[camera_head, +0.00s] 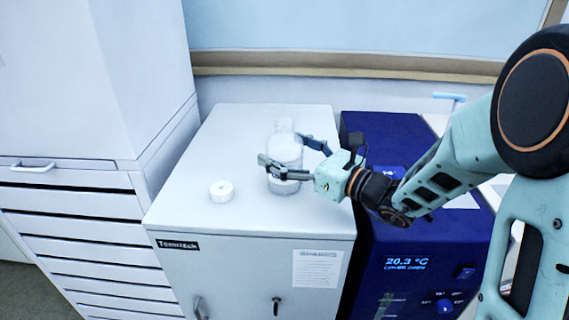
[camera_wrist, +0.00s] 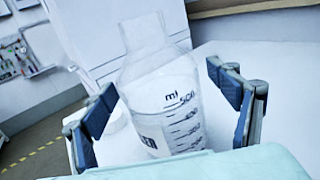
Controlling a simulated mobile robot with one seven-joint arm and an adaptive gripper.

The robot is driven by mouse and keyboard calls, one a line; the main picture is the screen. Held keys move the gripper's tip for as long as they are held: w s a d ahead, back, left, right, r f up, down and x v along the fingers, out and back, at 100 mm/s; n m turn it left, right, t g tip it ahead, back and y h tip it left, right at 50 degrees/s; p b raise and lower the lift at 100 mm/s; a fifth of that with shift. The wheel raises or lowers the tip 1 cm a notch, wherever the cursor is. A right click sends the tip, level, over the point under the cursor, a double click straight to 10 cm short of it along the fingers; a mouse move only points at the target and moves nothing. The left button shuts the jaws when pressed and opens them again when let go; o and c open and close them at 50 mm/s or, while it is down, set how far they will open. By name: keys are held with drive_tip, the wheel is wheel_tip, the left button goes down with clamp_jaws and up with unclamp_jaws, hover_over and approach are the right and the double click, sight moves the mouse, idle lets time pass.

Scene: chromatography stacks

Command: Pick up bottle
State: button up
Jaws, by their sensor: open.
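The bottle (camera_head: 284,152) is clear, with a whitish body, and stands upright on top of a pale grey cabinet. In the wrist view the bottle (camera_wrist: 165,95) shows volume markings in ml and a narrower neck. My gripper (camera_head: 285,156) reaches in from the right, with one finger on the near side of the bottle and one on the far side. In the wrist view my gripper (camera_wrist: 168,103) is open, with the bottle between its blue-padded fingers. A gap shows on the right; contact on the left cannot be told.
A round white cap-like piece (camera_head: 221,191) lies left of the bottle on the cabinet top (camera_head: 180,205). A dark blue instrument (camera_head: 410,262) reading 20.3 °C stands right of the cabinet. A tall white drawer unit (camera_head: 80,205) stands at left. A wall is behind.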

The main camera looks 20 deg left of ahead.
drive_tip(key=shift+c, duration=0.6)
drive_tip(key=c, duration=1.8)
drive_tip(key=shift+r, duration=0.1)
drive_tip(key=shift+c, duration=0.6)
